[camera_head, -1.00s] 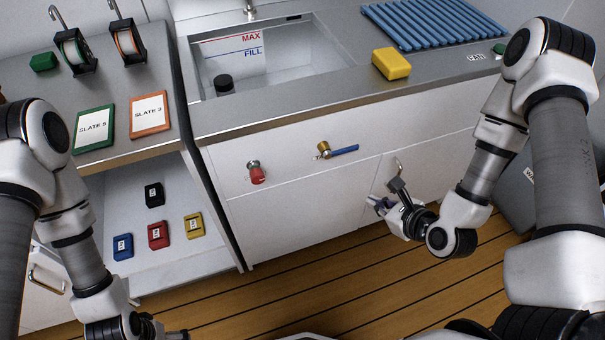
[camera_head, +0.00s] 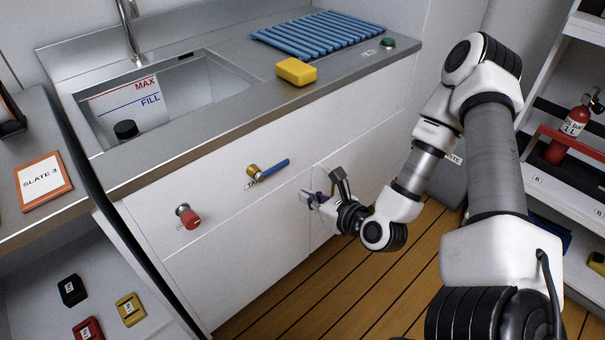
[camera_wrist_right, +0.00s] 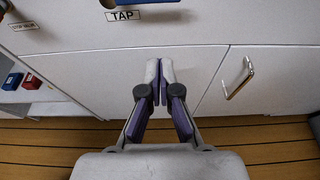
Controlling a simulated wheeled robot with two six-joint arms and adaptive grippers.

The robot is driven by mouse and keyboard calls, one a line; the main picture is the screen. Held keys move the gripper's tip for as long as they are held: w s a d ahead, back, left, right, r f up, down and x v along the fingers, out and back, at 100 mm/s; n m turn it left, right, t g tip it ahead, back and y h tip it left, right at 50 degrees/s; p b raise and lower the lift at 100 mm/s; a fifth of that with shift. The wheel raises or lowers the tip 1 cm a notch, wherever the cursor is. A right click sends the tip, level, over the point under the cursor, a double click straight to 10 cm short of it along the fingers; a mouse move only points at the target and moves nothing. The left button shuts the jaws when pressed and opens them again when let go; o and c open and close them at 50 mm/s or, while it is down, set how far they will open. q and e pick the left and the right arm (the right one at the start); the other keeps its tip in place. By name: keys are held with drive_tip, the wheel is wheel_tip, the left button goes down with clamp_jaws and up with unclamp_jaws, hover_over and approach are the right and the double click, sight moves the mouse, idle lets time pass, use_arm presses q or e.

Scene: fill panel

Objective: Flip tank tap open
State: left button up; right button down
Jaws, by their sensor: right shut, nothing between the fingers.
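The tap (camera_head: 253,173) has a brass body and a blue lever (camera_head: 274,170). It sits on the white front panel below the sink, the lever lying along the panel and pointing right. In the right wrist view, only a blue sliver of the lever (camera_wrist_right: 146,2) shows at the top edge, above a label reading TAP. My right gripper (camera_head: 305,198) is below and right of the lever, apart from it. Its fingers (camera_wrist_right: 160,64) are together and empty in the wrist view. My left gripper is out of view.
A red knob (camera_head: 190,217) is left of the tap. A metal door handle (camera_wrist_right: 240,78) is right of my fingers in the wrist view. A yellow sponge-like block (camera_head: 296,72) lies on the counter (camera_head: 225,110). The wooden floor (camera_head: 300,290) is clear.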

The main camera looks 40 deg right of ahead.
sight(273, 170)
drive_tip(key=x, duration=0.4)
drive_tip(key=b+x, duration=0.1)
drive_tip(key=x, duration=0.3)
drive_tip(key=shift+w+a+r, duration=0.1)
drive_tip(key=shift+w+r, duration=0.05)
drive_tip(key=shift+w, duration=0.2)
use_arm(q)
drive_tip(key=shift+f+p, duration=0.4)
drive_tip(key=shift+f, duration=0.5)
use_arm(e)
wheel_tip(273, 170, up, 3)
drive_tip(key=shift+s+r, duration=0.15)
drive_tip(key=shift+r, duration=0.1)
